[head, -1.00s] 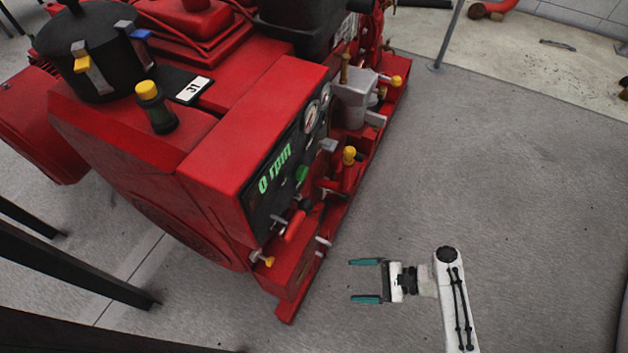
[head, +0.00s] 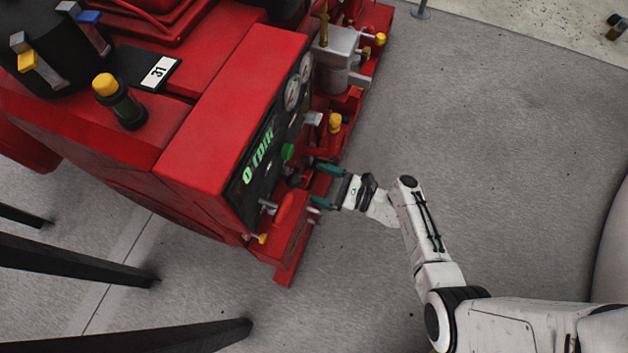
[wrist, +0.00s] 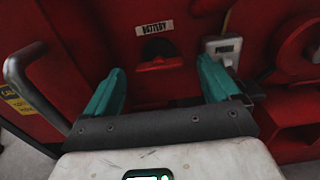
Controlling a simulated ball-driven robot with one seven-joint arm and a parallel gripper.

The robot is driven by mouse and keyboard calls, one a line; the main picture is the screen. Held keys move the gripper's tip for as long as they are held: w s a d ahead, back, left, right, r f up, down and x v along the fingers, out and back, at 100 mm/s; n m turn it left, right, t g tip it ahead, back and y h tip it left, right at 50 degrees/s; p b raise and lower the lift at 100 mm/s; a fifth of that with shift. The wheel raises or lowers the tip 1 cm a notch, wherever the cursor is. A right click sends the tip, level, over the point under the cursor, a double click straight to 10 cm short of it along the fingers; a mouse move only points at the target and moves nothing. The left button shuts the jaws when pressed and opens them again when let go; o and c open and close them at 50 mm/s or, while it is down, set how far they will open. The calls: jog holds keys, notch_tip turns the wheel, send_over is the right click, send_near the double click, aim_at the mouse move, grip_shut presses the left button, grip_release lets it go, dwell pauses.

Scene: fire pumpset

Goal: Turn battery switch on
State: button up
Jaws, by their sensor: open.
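The battery switch (wrist: 158,50) is a dark round part below a white "BATTERY" label (wrist: 154,28) on a red panel in the wrist view. A red piece (wrist: 160,64) sits just under it. My gripper (wrist: 160,85) is open, with its teal fingers apart on either side of the switch in that view and nothing between them. The fingers appear short of the panel. In the head view my gripper (head: 326,186) is at the right side of the red machine's control panel (head: 262,165). The switch cannot be made out there.
A grey bar handle (wrist: 35,85) stands at the left in the wrist view. Knobs and levers, including a yellow-capped one (head: 335,122), project from the machine. Open grey floor (head: 480,130) lies to the right.

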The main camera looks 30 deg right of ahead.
jog(key=shift+x, duration=0.8)
jog(key=c, duration=1.1)
